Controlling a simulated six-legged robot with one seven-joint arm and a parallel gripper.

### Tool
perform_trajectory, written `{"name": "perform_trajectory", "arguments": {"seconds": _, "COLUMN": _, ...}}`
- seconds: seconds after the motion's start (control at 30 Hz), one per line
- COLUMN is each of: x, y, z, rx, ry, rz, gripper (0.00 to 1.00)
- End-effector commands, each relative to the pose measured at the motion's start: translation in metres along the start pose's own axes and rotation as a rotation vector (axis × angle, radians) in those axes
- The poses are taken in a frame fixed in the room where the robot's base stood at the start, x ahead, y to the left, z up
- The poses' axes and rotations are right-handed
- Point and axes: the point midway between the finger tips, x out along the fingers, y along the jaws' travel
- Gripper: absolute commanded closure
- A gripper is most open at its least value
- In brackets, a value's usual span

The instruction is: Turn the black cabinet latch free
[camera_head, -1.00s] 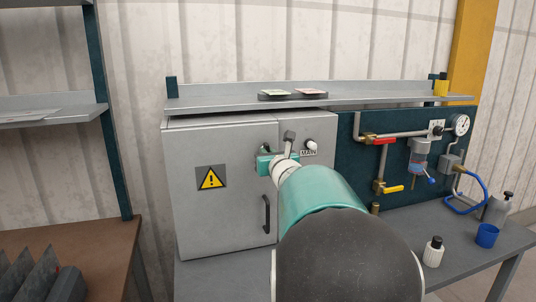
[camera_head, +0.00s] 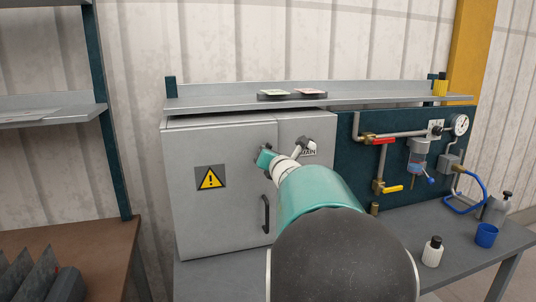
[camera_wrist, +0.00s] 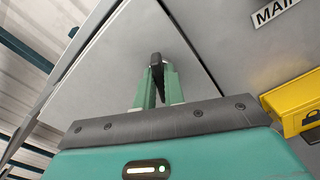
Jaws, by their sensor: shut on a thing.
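The grey cabinet (camera_head: 222,220) stands on the bench with its door closed. The black latch (camera_wrist: 156,60) shows in the wrist view between the tips of my gripper (camera_wrist: 158,82), near the door's edge. My teal fingers are shut on it, and only its end shows beyond them. In the head view my gripper (camera_head: 266,158) is at the upper right of the door, tilted, and the latch is mostly hidden by it. A black door handle (camera_head: 266,213) sits below my gripper.
A MAIN label (camera_wrist: 272,12) and a yellow part with a padlock mark (camera_wrist: 298,105) lie right of my gripper. A shelf (camera_head: 330,100) runs above the cabinet. A dark panel with pipes and valves (camera_head: 400,160) stands right. A white bottle (camera_head: 432,252) and blue cup (camera_head: 486,235) stand on the bench.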

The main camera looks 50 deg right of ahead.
Motion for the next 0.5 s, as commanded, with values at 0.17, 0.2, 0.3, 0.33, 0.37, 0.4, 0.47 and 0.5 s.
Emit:
{"name": "perform_trajectory", "arguments": {"seconds": 0.17, "x": 0.0001, "y": -0.0004, "z": 0.0001, "rx": 0.165, "ry": 0.0, "rz": 0.001, "gripper": 1.0}}
{"name": "perform_trajectory", "arguments": {"seconds": 0.2, "x": 0.0, "y": -0.0009, "z": 0.0002, "rx": 0.204, "ry": -0.001, "rz": 0.001, "gripper": 1.0}}
{"name": "perform_trajectory", "arguments": {"seconds": 0.3, "x": 0.0001, "y": -0.0011, "z": -0.0002, "rx": 0.299, "ry": 0.0, "rz": 0.001, "gripper": 1.0}}
{"name": "perform_trajectory", "arguments": {"seconds": 0.33, "x": 0.0001, "y": -0.0012, "z": -0.0002, "rx": 0.328, "ry": 0.0, "rz": 0.001, "gripper": 1.0}}
{"name": "perform_trajectory", "arguments": {"seconds": 0.37, "x": 0.0001, "y": -0.0016, "z": -0.0002, "rx": 0.356, "ry": 0.0, "rz": 0.001, "gripper": 1.0}}
{"name": "perform_trajectory", "arguments": {"seconds": 0.4, "x": 0.0, "y": -0.0022, "z": -0.0001, "rx": 0.394, "ry": -0.001, "rz": 0.0, "gripper": 1.0}}
{"name": "perform_trajectory", "arguments": {"seconds": 0.47, "x": 0.0, "y": -0.0026, "z": -0.0002, "rx": 0.451, "ry": -0.001, "rz": 0.0, "gripper": 1.0}}
{"name": "perform_trajectory", "arguments": {"seconds": 0.5, "x": 0.0, "y": -0.0025, "z": -0.0005, "rx": 0.489, "ry": 0.0, "rz": 0.001, "gripper": 1.0}}
